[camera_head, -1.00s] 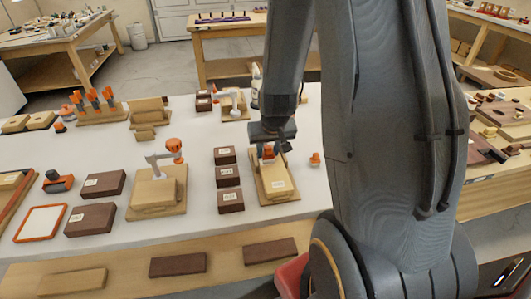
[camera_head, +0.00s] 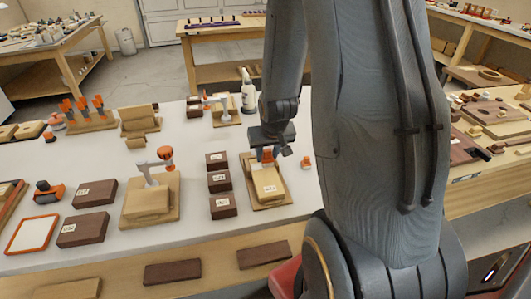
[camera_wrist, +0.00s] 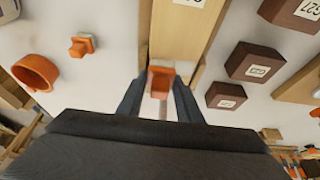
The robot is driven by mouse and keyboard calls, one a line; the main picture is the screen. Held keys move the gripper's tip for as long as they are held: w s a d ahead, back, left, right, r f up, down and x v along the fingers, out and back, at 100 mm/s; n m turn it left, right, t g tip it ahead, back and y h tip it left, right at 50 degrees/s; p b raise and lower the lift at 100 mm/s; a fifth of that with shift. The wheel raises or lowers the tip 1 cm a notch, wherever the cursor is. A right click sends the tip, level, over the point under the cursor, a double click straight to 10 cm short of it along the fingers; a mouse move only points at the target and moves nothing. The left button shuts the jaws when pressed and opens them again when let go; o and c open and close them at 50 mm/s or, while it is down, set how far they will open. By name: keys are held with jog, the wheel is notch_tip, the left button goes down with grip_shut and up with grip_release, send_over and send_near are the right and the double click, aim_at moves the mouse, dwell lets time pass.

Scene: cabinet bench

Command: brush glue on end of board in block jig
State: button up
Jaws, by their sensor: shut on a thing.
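A pale board (camera_head: 268,188) with a white label lies in the wooden block jig (camera_head: 283,196), right of the middle of the bench. The board also shows at the top of the wrist view (camera_wrist: 180,32). My gripper (camera_wrist: 160,100) is over the far end of the board and jig. It is shut on an orange-handled brush (camera_wrist: 160,80), which also shows as a small orange patch in the head view (camera_head: 267,154). The bristles are hidden, so I cannot tell whether they touch the board. An orange ring-shaped pot (camera_wrist: 37,73) stands on the bench in the wrist view.
Dark labelled blocks (camera_head: 220,182) stand in a row left of the jig. A small orange-and-pale piece (camera_head: 306,162) sits to its right. A white bottle (camera_head: 248,90) stands behind my gripper. Another jig with an orange knob (camera_head: 166,155) stands farther left.

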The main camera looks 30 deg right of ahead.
dwell(0.3)
jog(key=shift+w+a+f+b, duration=0.1)
jog(key=shift+a+b, duration=0.25)
jog(key=shift+b, duration=0.3)
jog(key=shift+w+a+b, duration=0.15)
jog(key=shift+a+b, duration=0.3)
jog(key=shift+b, duration=0.1)
jog(key=shift+w+a+r+p, duration=0.1)
jog(key=shift+a+r+p, duration=0.1)
jog(key=shift+a+p, duration=0.5)
jog(key=shift+w+a+f+p, duration=0.1)
jog(key=shift+p, duration=0.2)
jog(key=shift+d+b, duration=0.3)
jog(key=shift+b, duration=0.35)
jog(key=shift+d, duration=0.1)
jog(key=shift+s+d+b, duration=0.2)
jog(key=shift+d+b, duration=0.2)
jog(key=shift+b, duration=0.4)
